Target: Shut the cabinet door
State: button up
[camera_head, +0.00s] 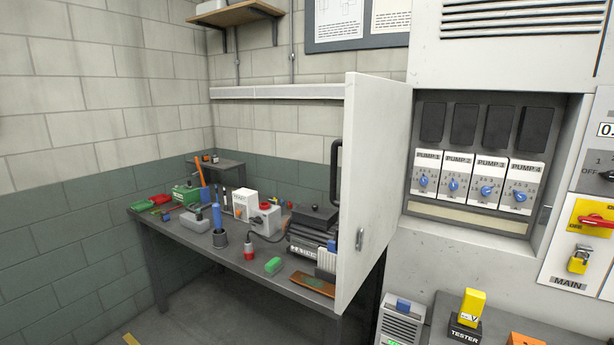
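The white cabinet door (375,170) stands wide open, hinged at the left side of the grey-white cabinet (440,55) and swung out toward me. A small metal handle (360,238) sits low on the door near its free edge. The open cabinet bay (470,220) shows several dark modules above white pump panels (488,180) with blue knobs, labelled PUMP 1 to PUMP 4. My gripper is not in view.
A dark workbench (185,240) behind the door on the left holds tools and boxes. A yellow tester (471,308) and a grey device (400,322) stand below the cabinet. A red-yellow main switch (594,220) and padlock (579,260) are at the right.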

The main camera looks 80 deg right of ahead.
aim_at(377, 113)
jog(key=i, duration=0.35)
jog(key=z, duration=3.75)
jog(key=k, duration=1.1)
jog(key=u, duration=1)
jog(key=i, duration=1.2)
jog(key=u, duration=0.25)
